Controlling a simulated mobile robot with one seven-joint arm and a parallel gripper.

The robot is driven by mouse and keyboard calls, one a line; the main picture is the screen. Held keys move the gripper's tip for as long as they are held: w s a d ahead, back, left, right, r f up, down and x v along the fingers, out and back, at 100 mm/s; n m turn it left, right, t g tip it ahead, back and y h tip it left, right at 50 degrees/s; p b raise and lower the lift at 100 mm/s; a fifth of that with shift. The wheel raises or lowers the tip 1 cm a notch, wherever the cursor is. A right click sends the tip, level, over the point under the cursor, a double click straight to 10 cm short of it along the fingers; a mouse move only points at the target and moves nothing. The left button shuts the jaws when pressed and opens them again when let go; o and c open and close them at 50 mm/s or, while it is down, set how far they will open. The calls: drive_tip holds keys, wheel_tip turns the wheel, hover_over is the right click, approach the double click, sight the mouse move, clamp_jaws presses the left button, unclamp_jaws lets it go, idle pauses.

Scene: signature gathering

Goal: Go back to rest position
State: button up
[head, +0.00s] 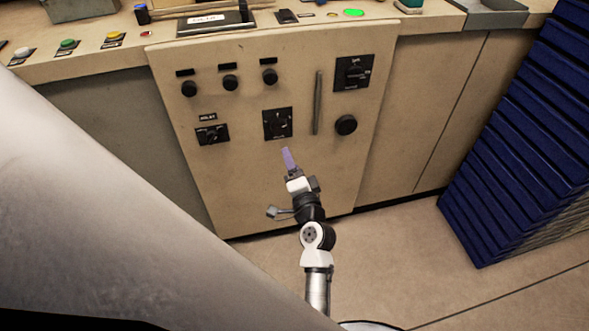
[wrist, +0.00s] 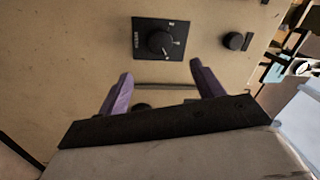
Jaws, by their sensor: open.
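My gripper (head: 288,160) is in front of the beige control panel (head: 240,170) in the head view, just below a black square rotary switch (head: 278,124). In the wrist view my gripper (wrist: 160,88) shows two purple fingers spread wide apart with nothing between them. A black rotary switch (wrist: 159,40) on the panel lies beyond the fingertips, apart from them. A dark round knob (wrist: 234,41) sits to its right.
Three black knobs (head: 230,82) line the upper panel, with a vertical handle (head: 317,103) at right. The desk top (head: 130,55) carries coloured buttons. Tall stacked blue items (head: 520,150) stand at right. Floor (head: 400,260) between them and my arm is clear.

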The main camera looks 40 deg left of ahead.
drive_tip(key=shift+v, duration=0.95)
